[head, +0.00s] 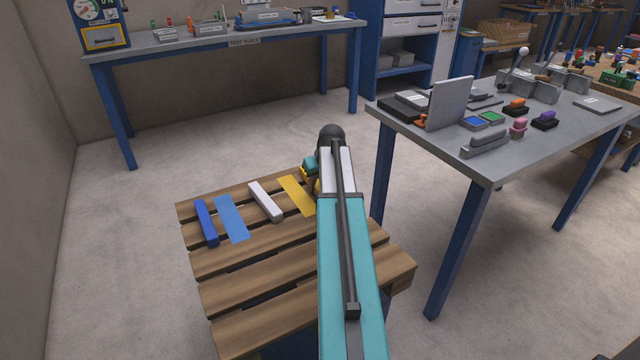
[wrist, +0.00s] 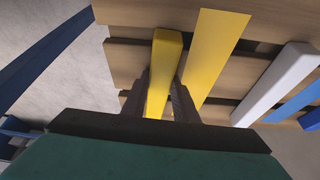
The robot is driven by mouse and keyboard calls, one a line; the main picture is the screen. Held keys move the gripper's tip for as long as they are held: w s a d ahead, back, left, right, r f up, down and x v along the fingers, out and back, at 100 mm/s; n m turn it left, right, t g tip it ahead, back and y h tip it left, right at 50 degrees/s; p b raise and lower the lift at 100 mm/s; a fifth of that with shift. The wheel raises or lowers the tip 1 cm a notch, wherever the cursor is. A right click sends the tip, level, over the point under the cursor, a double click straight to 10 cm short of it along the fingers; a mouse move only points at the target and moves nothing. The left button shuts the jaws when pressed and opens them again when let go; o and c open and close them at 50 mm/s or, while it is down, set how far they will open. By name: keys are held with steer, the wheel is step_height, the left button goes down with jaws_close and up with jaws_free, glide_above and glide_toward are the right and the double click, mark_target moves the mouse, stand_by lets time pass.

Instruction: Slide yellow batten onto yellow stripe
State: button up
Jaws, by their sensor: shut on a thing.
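The yellow batten (wrist: 165,62) lies on the wooden pallet between the fingers of my gripper (wrist: 162,100). The gripper is shut on it. The yellow stripe (wrist: 217,55) is a flat painted band on the pallet; in the wrist view it lies just right of the batten, with a narrow strip of bare wood between them. In the head view the stripe (head: 296,195) lies left of my arm. There my arm hides most of the gripper, and only a small yellow bit of the batten (head: 317,184) shows beside the stripe.
The pallet (head: 262,295) also bears a white batten (head: 265,201), a blue stripe (head: 231,219) and a blue batten (head: 206,222), all left of the yellow stripe. A grey table (head: 480,160) with several items stands to the right. A long bench (head: 215,40) runs behind.

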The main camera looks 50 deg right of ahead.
steer(key=shift+w+a+p, duration=0.25)
steer(key=shift+a+p, duration=0.05)
steer(key=shift+a, duration=0.8)
steer(key=shift+w+a+p, duration=0.25)
steer(key=shift+a, duration=0.9)
steer(key=shift+w+a+p, duration=0.25)
steer(key=shift+a+p, duration=0.05)
steer(key=shift+a, duration=0.8)
steer(key=o, duration=1.2)
steer(key=p+v, duration=0.2)
steer(key=v, duration=1.1)
steer(key=shift+s+r, duration=0.2)
steer(key=shift+r, duration=0.15)
steer(key=shift+a, duration=0.1)
